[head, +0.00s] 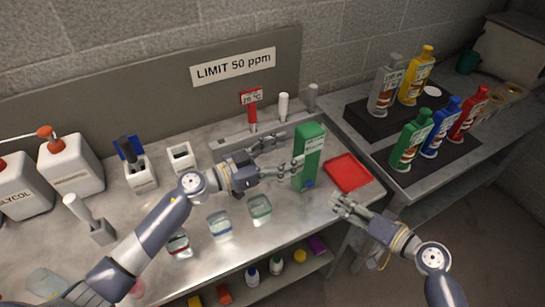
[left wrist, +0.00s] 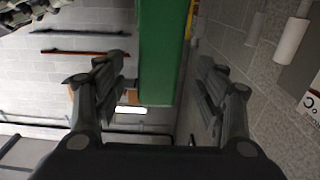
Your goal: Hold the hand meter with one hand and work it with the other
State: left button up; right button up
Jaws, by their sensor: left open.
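The hand meter appears to be the upright green box (head: 308,157) with a pale label or screen and a blue spot low on its front. It stands on the metal bench near the red tray. My left gripper (head: 298,167) is open at its left side. In the left wrist view the green body (left wrist: 163,55) shows between the spread fingers (left wrist: 158,105), with gaps on both sides. My right gripper (head: 338,204) is apart from the meter, in front of the red tray at the bench edge. Its finger opening is too small to judge.
The red tray (head: 348,172) lies right of the meter. Glass jars (head: 259,209) stand in front of my left arm. A rack with a red thermometer (head: 252,112) is behind. White jugs (head: 70,167) stand left; colored bottles (head: 410,140) stand on the right-hand bench.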

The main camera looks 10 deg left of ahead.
aim_at(308, 145)
pick_arm(q)
jog(key=x, duration=0.6)
jog(key=shift+w+d, duration=0.2)
jog(key=shift+d, duration=0.05)
jog(key=c, duration=1.3)
pick_arm(e)
grip_shut()
